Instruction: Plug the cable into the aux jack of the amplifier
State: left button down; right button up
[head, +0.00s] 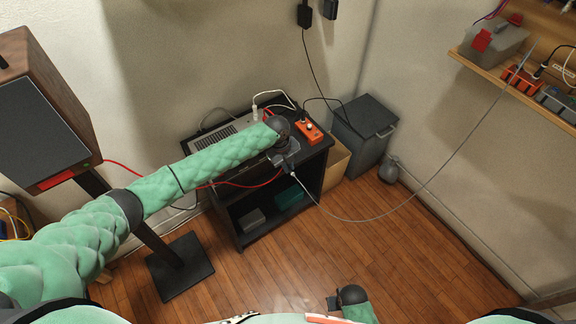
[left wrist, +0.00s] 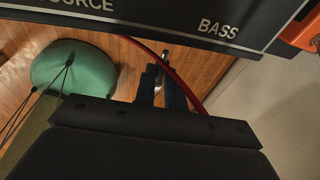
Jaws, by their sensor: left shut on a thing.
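The amplifier (head: 228,138) lies on top of the black stand; my left arm covers much of it in the head view. Its dark front panel (left wrist: 150,18), lettered "SOURCE" and "BASS", crosses the top of the left wrist view. My left gripper (head: 290,166) is at the stand's front edge, close in front of the panel. It is shut on the grey cable's end; the grey cable (head: 345,219) hangs from it and rises to the right shelf. In the left wrist view a small metallic piece (left wrist: 159,78) shows between the fingers. The aux jack cannot be made out. My right gripper (head: 334,303) is low at the bottom edge, its jaws unclear.
A red cable (head: 262,184) hangs in front of the stand (head: 318,172). An orange box (head: 309,131) sits beside the amplifier. A large speaker (head: 40,120) stands left, a grey bin (head: 365,132) right of the stand. The wooden floor in front is open.

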jog(key=shift+a+r, duration=0.25)
jog(key=shift+a, duration=0.05)
dwell(0.4)
jog(key=shift+d+f, duration=0.1)
jog(key=shift+d, duration=0.2)
pick_arm(q)
jog(key=shift+w+a, duration=0.15)
jog(key=shift+w, duration=0.1)
pick_arm(e)
jog(key=shift+d+f, duration=0.1)
jog(key=shift+d, duration=0.05)
pick_arm(q)
jog(key=shift+w+a, duration=0.15)
jog(key=shift+w, duration=0.05)
jog(key=shift+w+a, duration=0.15)
jog(key=shift+w, duration=0.05)
jog(key=shift+a, duration=0.1)
pick_arm(e)
jog(key=shift+a+f, duration=0.15)
jog(key=shift+a, duration=0.4)
pick_arm(q)
jog(key=shift+w+a, duration=0.1)
jog(key=shift+w, duration=0.15)
pick_arm(e)
jog(key=shift+d+f, duration=0.1)
jog(key=shift+d, duration=0.15)
